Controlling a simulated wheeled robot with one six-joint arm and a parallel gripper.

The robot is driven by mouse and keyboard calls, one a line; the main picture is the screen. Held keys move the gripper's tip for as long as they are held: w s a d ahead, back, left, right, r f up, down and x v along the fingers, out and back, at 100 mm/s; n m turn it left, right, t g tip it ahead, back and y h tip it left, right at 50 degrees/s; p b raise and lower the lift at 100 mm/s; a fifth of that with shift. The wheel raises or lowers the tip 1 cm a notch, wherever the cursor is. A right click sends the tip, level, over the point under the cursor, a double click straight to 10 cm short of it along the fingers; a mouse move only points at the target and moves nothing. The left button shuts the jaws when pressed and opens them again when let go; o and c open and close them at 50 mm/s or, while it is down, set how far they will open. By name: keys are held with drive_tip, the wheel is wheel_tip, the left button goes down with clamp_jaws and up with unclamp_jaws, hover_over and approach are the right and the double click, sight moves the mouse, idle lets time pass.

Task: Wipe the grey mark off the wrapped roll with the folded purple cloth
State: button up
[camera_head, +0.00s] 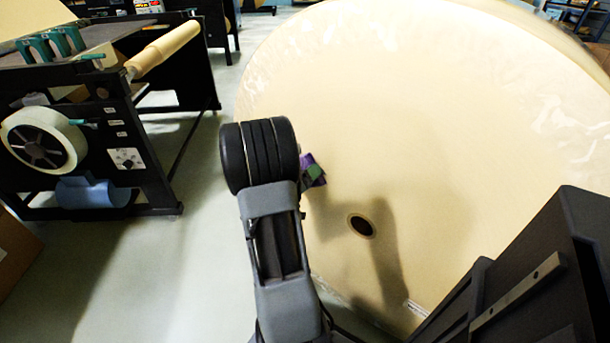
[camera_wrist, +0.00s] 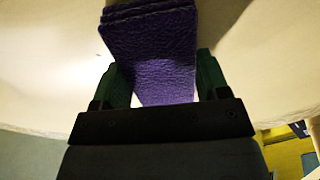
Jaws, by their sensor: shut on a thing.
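The wrapped roll (camera_head: 400,130) is a huge cream disc in glossy film that fills the right of the head view. It also fills the upper part of the wrist view (camera_wrist: 265,65). The folded purple cloth (camera_wrist: 150,50) is between the green fingers of my gripper (camera_wrist: 155,85), which is shut on it. In the head view the cloth (camera_head: 306,160) shows partly behind my arm, close to the roll's face; I cannot tell whether it touches. I cannot make out the grey mark; my arm and the cloth hide part of the face.
A dark hole (camera_head: 362,225) is in the roll's face, with my arm's shadow beside it. A black workbench (camera_head: 150,150) with a tape reel (camera_head: 42,140) and a projecting cream tube (camera_head: 165,48) stands at the left. The floor (camera_head: 170,260) between bench and roll is clear.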

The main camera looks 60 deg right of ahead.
sight(332, 178)
drive_tip(key=shift+d, duration=0.2)
drive_tip(key=shift+s, duration=0.1)
drive_tip(key=shift+s+a+f+b, duration=0.1)
drive_tip(key=shift+s+a+b, duration=0.1)
drive_tip(key=shift+s+b, duration=0.65)
drive_tip(key=shift+s+a+b, duration=0.15)
drive_tip(key=shift+s+b, duration=0.65)
drive_tip(key=shift+s, duration=0.6)
drive_tip(key=shift+s+a+b, duration=0.15)
drive_tip(key=shift+s+b, duration=0.65)
drive_tip(key=shift+s, duration=0.55)
drive_tip(key=shift+b, duration=0.35)
